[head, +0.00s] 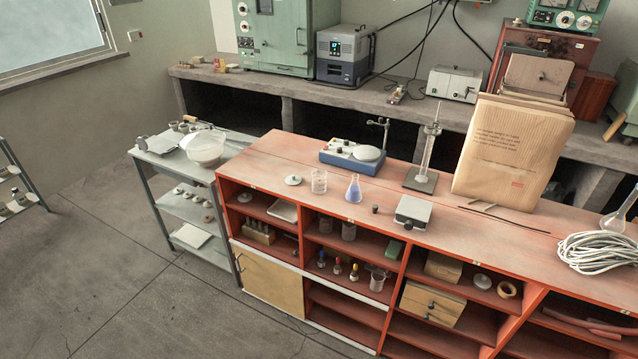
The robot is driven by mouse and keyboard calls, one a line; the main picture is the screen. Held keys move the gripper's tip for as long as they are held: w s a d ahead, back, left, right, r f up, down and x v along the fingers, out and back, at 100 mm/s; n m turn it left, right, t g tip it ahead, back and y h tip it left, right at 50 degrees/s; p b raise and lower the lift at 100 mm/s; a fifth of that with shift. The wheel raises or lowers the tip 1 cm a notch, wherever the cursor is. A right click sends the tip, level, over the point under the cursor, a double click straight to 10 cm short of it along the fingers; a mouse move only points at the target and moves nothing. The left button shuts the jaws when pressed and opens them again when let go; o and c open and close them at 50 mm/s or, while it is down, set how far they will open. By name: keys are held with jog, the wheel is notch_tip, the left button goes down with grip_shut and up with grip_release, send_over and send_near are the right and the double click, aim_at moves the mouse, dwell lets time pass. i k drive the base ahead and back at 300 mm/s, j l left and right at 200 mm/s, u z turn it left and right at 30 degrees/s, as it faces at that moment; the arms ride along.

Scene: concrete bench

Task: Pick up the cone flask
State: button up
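The cone flask (354,190) is a small clear conical flask with blue-violet liquid. It stands upright on the red-orange bench top (285,155), near its front edge. A clear glass beaker (319,182) stands to its left, apart from it. A small dark stopper (375,209) sits to its right. My gripper is not in the head view, so its position and state do not show.
Behind the flask is a blue stirrer with a white plate (350,157). A grey box device (412,212) and a stand with a glass cylinder (424,165) are to the right.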

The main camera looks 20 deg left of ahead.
aim_at(354, 194)
jog(key=i+j, duration=0.2)
jog(key=j, duration=0.15)
jog(key=i+j, duration=0.2)
jog(key=j, duration=0.2)
jog(key=i+j, duration=0.2)
jog(key=j, duration=0.15)
jog(key=i+j, duration=0.2)
jog(key=j, duration=0.15)
jog(key=z, duration=0.05)
